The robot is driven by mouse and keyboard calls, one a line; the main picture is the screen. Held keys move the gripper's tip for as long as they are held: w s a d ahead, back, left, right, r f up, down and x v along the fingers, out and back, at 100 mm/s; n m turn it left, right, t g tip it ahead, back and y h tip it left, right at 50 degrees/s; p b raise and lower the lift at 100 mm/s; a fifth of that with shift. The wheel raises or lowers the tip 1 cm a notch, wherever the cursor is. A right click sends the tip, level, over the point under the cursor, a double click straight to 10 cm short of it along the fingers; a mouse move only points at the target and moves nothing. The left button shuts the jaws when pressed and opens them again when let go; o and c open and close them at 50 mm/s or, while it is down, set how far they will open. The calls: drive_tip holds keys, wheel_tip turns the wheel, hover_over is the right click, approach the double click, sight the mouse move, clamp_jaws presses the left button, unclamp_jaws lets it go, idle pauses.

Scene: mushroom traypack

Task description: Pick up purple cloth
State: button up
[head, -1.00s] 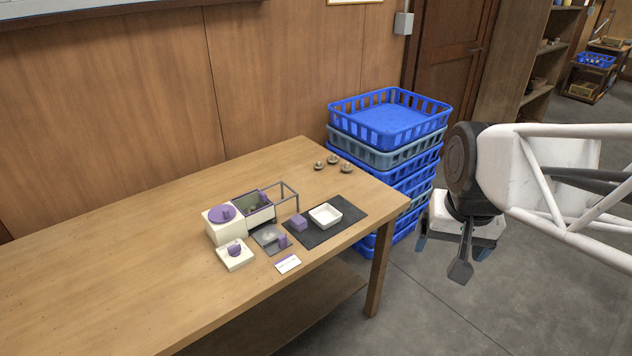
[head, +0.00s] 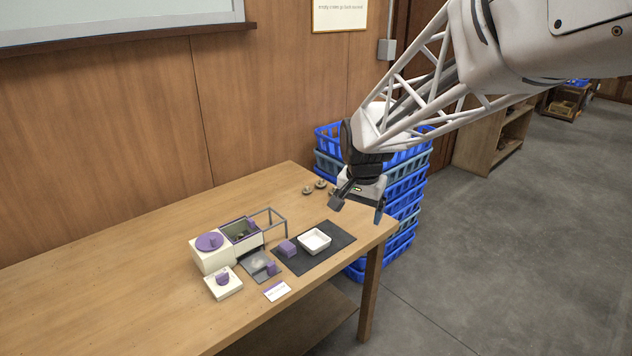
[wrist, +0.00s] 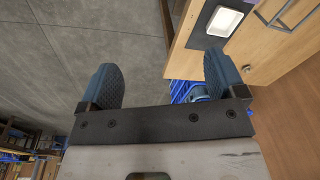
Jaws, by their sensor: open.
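A small purple folded-looking piece (head: 287,248), which may be the cloth, lies on the dark mat (head: 312,262) left of the white tray (head: 315,232) in the head view. Other purple pieces sit on a small white block (head: 228,292) and on a grey plate (head: 254,257), so I cannot tell for sure which is cloth. My gripper (head: 358,210) is open and empty, above the table's right end, up and right of the purple pieces. In the wrist view my gripper (wrist: 162,75) shows two blue-grey fingers apart with nothing between them.
A white box with a purple lid (head: 209,242) and an open bin (head: 241,231) stand left of the mat. A wire frame (head: 268,219) is behind. The table's left part is clear.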

drive_tip(key=w+a+f+m, duration=0.2)
drive_tip(key=w+a+f, duration=0.7)
drive_tip(key=w+a, duration=0.15)
drive_tip(key=m+g, duration=0.1)
drive_tip(key=m, duration=0.1)
hover_over(287, 245)
wheel_tip(287, 245, down, 12)
drive_tip(key=shift+r, duration=0.1)
drive_tip(key=shift+f, duration=1.35)
drive_tip(key=shift+f, duration=2.6)
